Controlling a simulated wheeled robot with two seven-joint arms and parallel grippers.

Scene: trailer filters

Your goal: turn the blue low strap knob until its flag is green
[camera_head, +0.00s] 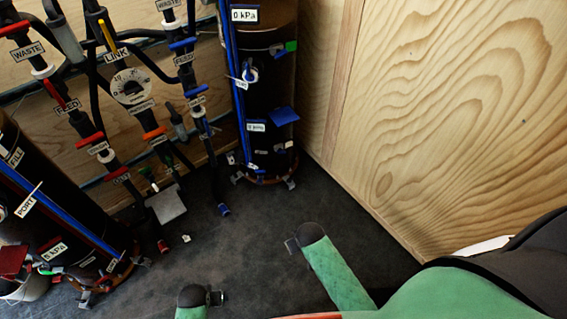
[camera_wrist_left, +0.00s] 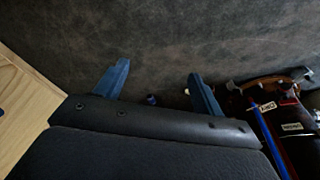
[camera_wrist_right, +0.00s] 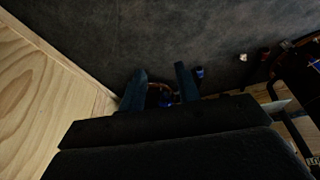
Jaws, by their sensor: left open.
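The black canister with blue trim (camera_head: 266,100) stands upright at the back, beside the wooden wall. A small green flag (camera_head: 291,46) shows near its upper strap. A small pale tab (camera_head: 289,144) sits low on its right side; I cannot tell whether it is the low strap's flag. The low strap knob is too small to make out. My left gripper (camera_head: 217,298) is low at the bottom, well apart from the canister; its fingers (camera_wrist_left: 159,88) are spread and empty. My right gripper (camera_head: 291,245) is in front of the canister, apart from it; its fingers (camera_wrist_right: 161,84) are spread.
A second canister with red and blue trim (camera_head: 60,225) stands at the left. Labelled pipes with red and blue handles (camera_head: 115,85) fill the back left. A grey plate (camera_head: 166,205) sits below them. The dark floor (camera_head: 245,235) before the blue-trimmed canister is clear.

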